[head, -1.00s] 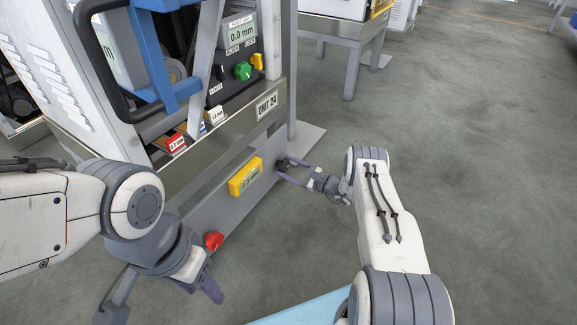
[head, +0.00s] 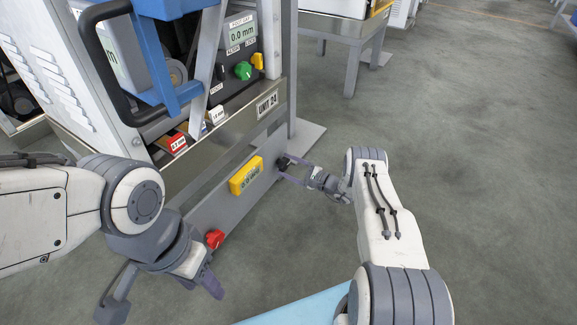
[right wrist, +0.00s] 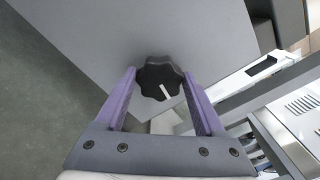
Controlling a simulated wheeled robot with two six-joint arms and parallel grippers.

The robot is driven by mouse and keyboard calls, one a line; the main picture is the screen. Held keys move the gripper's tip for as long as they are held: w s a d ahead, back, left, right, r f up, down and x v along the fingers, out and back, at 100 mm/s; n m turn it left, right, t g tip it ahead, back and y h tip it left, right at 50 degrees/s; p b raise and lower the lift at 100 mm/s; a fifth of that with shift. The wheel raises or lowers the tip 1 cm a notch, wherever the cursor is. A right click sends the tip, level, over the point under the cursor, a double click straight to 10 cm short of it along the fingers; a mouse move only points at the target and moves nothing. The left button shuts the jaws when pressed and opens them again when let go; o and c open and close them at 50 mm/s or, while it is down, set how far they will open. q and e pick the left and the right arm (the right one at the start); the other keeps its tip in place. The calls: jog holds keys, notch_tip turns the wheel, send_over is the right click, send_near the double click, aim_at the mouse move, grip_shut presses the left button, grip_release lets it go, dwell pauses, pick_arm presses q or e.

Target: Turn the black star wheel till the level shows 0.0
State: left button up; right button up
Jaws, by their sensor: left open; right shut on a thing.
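The black star wheel (right wrist: 160,78) sits on the grey panel, with a white mark on its face in the right wrist view. My right gripper (right wrist: 160,90) is shut on it, one purple finger on each side. In the head view the wheel (head: 284,162) is small and partly hidden by the right gripper (head: 288,170). The yellow level (head: 246,175) is on the panel to the left of the wheel; its small display is too blurred to read. My left gripper (head: 160,297) is open and empty, low at the left, apart from the panel.
A red knob (head: 214,239) is at the panel's lower left, close to my left gripper. Above are a green knob (head: 243,70), a 0.0 mm display (head: 242,31) and the UNIT plate (head: 267,104). Open floor (head: 480,150) lies to the right.

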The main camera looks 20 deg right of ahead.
jog(key=shift+w+d, duration=0.1)
jog(key=o, duration=1.3)
jog(key=shift+o, duration=0.2)
jog(key=shift+s+d+r+p, duration=0.1)
jog(key=shift+s+d+p, duration=0.2)
jog(key=shift+s+p, duration=0.1)
jog(key=p+v, duration=0.4)
jog(key=v, duration=0.5)
jog(key=shift+s, duration=0.2)
jog(key=shift+d, duration=0.15)
